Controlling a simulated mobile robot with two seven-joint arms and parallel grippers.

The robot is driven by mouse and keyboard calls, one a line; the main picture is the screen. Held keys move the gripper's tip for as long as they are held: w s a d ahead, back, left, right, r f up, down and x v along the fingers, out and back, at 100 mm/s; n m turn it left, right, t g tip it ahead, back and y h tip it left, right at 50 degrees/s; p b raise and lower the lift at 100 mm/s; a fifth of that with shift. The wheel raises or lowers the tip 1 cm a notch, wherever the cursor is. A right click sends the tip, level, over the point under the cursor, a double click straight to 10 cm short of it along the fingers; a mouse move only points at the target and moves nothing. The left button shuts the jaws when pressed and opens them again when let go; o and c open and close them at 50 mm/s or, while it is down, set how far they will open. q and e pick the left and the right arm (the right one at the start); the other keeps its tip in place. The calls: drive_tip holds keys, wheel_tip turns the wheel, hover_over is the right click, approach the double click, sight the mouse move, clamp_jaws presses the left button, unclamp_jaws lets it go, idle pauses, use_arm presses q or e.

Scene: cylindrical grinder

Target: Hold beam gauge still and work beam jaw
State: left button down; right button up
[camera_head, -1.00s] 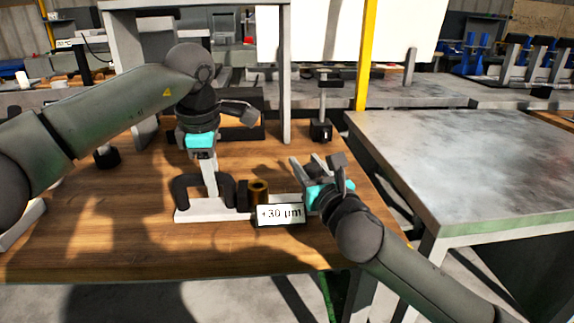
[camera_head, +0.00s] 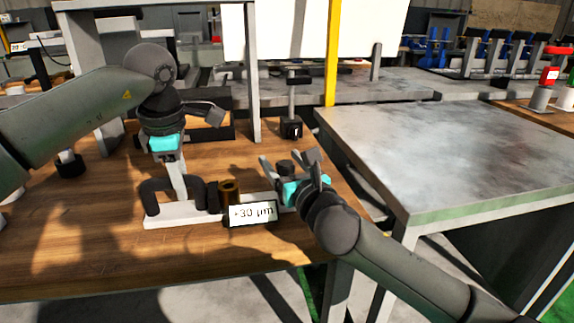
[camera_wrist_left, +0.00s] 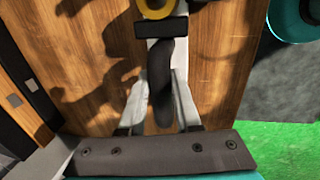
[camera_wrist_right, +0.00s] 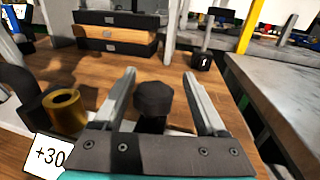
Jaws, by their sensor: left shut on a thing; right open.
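The beam gauge has a white base (camera_head: 158,218), a dark curved frame (camera_head: 155,199), and a readout plate showing +30 µm (camera_head: 251,213). A brass ring (camera_head: 229,190) sits beside a dark block on it. My left gripper (camera_head: 181,195) is shut on the dark frame, which also shows between its fingers in the left wrist view (camera_wrist_left: 161,75). My right gripper (camera_head: 289,165) is open at the gauge's right end. Its fingers stand on either side of a black knob (camera_wrist_right: 153,99) without visibly closing on it. The knob's lower part is hidden by the gripper body.
The wooden bench (camera_head: 90,250) is clear in front of the gauge. A wood-and-black block (camera_wrist_right: 115,35) and a small black-based stand (camera_head: 291,128) are behind. A grey metal table (camera_head: 430,150) stands to the right, and a yellow post (camera_head: 333,50) rises behind.

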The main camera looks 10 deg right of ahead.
drive_tip(key=s, duration=0.4)
drive_tip(key=s+d, duration=0.1)
drive_tip(key=s, duration=0.3)
drive_tip(key=s+d, duration=0.1)
drive_tip(key=s, duration=0.2)
drive_tip(key=shift+s+d, duration=0.2)
drive_tip(key=shift+s, duration=0.2)
drive_tip(key=shift+w+a+r, duration=0.15)
drive_tip(key=shift+a+r, duration=0.25)
drive_tip(key=w, duration=0.4)
drive_tip(key=w+a, duration=0.1)
drive_tip(key=w, duration=0.2)
drive_tip(key=w+a, duration=0.1)
drive_tip(key=w, duration=0.3)
drive_tip(key=shift+w+a, duration=0.15)
drive_tip(key=shift+w, duration=0.15)
